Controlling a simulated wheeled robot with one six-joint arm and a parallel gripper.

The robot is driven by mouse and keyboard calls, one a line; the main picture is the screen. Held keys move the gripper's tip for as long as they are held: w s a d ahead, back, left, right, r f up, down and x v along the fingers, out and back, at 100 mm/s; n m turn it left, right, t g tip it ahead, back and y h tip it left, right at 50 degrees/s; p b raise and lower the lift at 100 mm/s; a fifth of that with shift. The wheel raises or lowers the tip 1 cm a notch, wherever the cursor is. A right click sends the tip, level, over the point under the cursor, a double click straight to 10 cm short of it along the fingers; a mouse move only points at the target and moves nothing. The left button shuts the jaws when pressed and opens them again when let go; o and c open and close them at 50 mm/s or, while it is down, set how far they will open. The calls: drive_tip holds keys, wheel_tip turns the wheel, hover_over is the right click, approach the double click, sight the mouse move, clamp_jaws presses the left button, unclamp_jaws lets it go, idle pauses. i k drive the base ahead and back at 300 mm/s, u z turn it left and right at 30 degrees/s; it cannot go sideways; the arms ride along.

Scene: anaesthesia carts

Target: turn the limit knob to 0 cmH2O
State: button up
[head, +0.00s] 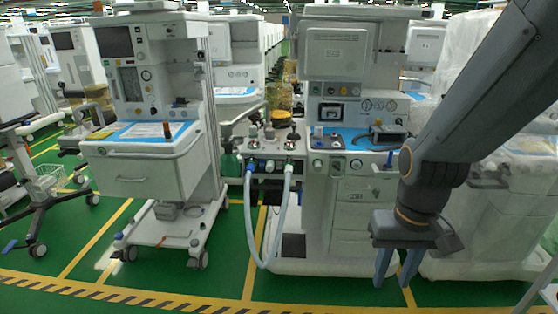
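An anaesthesia cart (341,190) stands in the middle of the head view, with a breathing block (275,146) on its left side. Several small knobs and ports stand on that block, among them a dark-topped one (293,136). I cannot tell for sure which is the limit knob, and no scale or pointer can be read. My gripper (397,277) hangs in front of the cart's lower right side, fingers pointing down. Its two blue fingers are apart with nothing between them. It is well to the right of and below the block, touching nothing visible.
Two pale hoses (251,220) loop down from the block nearly to the floor. A second cart (150,165) stands at left, and a plastic-covered machine (490,210) stands behind my arm at right. The green floor (180,285) in front is clear, with yellow lines.

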sight(270, 131)
drive_tip(key=u, duration=0.6)
drive_tip(key=i, duration=1.25)
drive_tip(key=z, duration=0.45)
drive_tip(key=i, duration=0.6)
drive_tip(key=z, duration=0.6)
